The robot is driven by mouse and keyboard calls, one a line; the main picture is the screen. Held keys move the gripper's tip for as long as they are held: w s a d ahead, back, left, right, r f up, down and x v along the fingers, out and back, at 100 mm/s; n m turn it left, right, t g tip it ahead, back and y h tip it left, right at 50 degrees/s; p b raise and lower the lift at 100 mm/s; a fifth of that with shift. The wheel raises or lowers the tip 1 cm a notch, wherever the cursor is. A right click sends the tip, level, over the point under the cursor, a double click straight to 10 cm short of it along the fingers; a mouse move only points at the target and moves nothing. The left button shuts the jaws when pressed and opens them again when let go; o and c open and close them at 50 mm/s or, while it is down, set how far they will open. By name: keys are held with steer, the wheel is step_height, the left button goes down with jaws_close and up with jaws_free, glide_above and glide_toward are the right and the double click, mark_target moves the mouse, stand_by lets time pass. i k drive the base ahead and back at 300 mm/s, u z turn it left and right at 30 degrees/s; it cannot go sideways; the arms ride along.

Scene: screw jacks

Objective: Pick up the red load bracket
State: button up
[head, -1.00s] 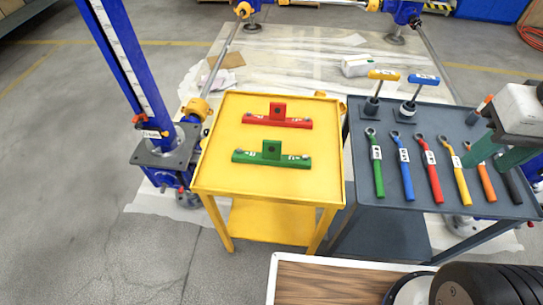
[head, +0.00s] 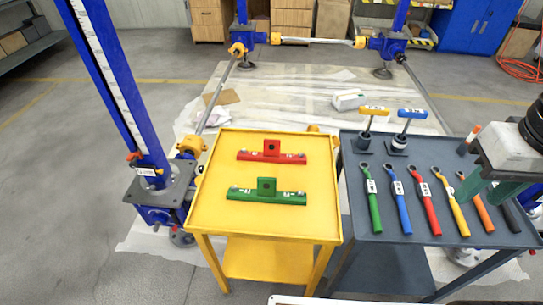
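The red load bracket (head: 271,156) lies on the yellow cart top (head: 215,208), toward its back. It is a long bar with an upright holed block in the middle. A green bracket (head: 267,194) of the same shape lies in front of it on the cart. My gripper (head: 480,192) is at the right edge of the head view, above the grey tool table and well away from the red bracket. Green finger parts show below a pale body; their gap is not clear, and nothing is seen held on the cart side.
The grey table (head: 400,262) right of the cart holds several coloured wrenches (head: 430,207) and two T-handled tools (head: 405,130). A blue screw jack column (head: 125,90) stands left of the cart. A blue frame with rods (head: 320,42) stands behind. Floor at left is clear.

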mark_target(272, 154)
steer(key=k, duration=0.5)
steer(key=u, duration=2)
steer(key=i, duration=1.15)
steer(key=z, duration=2)
steer(key=i, duration=0.5)
